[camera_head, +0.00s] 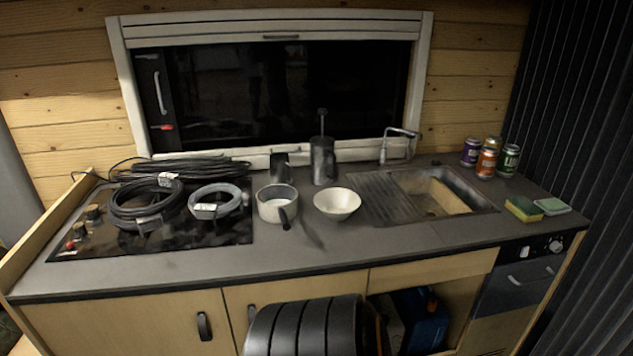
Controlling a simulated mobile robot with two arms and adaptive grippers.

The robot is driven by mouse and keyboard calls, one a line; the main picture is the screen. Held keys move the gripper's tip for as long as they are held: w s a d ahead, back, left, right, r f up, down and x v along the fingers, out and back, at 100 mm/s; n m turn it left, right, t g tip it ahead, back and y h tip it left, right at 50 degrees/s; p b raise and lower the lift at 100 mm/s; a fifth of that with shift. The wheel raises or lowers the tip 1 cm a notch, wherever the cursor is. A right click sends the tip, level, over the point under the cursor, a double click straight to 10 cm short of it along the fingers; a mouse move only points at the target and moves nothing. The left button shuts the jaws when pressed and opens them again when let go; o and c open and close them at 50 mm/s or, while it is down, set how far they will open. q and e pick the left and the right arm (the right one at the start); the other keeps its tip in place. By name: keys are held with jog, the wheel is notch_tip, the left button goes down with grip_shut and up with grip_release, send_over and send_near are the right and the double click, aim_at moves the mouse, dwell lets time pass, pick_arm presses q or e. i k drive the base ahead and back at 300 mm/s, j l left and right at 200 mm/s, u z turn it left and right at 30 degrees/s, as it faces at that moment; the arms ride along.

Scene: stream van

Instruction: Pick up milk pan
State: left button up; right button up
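A small light pan with a dark rim and a dark handle, which looks like the milk pan (270,212), stands upright on the grey counter (330,255) just right of the hob. Its handle points toward the front and slightly right. Nothing is touching it from above. Neither of my grippers shows in the head view.
Coiled cables (145,204) lie on the hob (190,238). The sink (440,193), several cans (486,162) and sponges (523,208) are right. The counter front is clear.

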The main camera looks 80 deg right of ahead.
aim_at(282, 215)
jog(key=z, duration=2.2)
